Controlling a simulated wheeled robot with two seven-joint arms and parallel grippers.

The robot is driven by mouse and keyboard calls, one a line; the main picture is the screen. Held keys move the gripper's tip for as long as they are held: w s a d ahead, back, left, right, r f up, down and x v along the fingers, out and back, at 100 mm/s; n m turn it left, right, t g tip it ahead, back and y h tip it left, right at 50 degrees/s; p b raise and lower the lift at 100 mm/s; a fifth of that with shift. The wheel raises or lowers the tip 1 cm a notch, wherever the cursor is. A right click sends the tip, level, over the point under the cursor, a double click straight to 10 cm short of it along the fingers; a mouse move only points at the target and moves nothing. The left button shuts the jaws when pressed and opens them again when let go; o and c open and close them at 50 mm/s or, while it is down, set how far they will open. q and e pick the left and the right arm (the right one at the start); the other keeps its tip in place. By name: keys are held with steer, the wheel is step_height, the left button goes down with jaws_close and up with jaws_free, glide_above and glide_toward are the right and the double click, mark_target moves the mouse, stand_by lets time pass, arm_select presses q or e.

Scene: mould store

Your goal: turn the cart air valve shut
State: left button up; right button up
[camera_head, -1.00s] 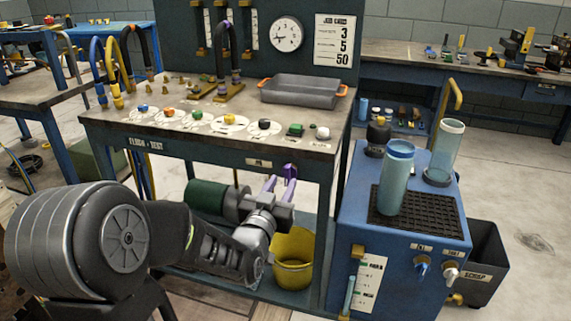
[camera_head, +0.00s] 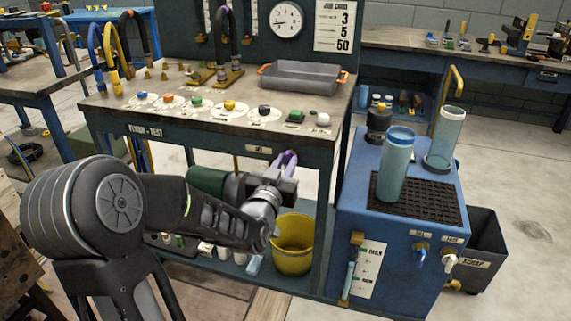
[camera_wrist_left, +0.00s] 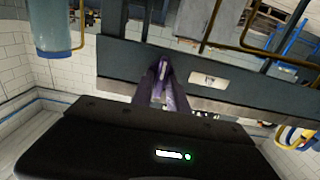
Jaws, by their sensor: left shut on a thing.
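My left gripper (camera_head: 285,163) is at the front rail of the flush and test bench (camera_head: 165,134), just right of a small label plate (camera_head: 258,149). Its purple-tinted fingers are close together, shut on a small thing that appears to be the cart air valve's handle. In the left wrist view the gripper (camera_wrist_left: 163,78) reaches the dark rail, left of the label plate (camera_wrist_left: 208,80). A small light purple piece shows between the fingertips. The fingers hide most of the valve, so its angle cannot be read. My right gripper is out of view.
A blue cabinet (camera_head: 390,277) with two taps stands right of the bench, carrying a blue-capped cylinder (camera_head: 397,168). A yellow bucket (camera_head: 293,262) is on the lower shelf, below my gripper. Coloured caps and a grey tray (camera_head: 300,76) are on the bench top.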

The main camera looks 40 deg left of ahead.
arm_select(q)
jaws_close()
steer(key=shift+r+n, duration=0.1)
steer(key=shift+n, duration=0.4)
steer(key=n, duration=0.2)
steer(key=shift+n+p, duration=0.3)
steer(key=shift+p, duration=0.05)
steer(key=n, duration=0.2)
steer(key=shift+a+n, duration=0.1)
steer(key=shift+n, duration=0.2)
steer(key=n, duration=0.2)
steer(key=shift+a+n+b, duration=0.1)
steer(key=shift+n+b, duration=0.25)
steer(key=shift+n, duration=0.05)
steer(key=n+b, duration=0.1)
steer(key=n, duration=0.2)
steer(key=n+b, duration=0.2)
steer(key=n, duration=0.1)
steer(key=n+b, duration=0.1)
steer(key=n, duration=0.2)
steer(key=shift+s+a+f, duration=0.1)
steer(key=shift+a+f, duration=0.05)
steer(key=shift+f, duration=0.25)
steer(key=shift+b, duration=0.3)
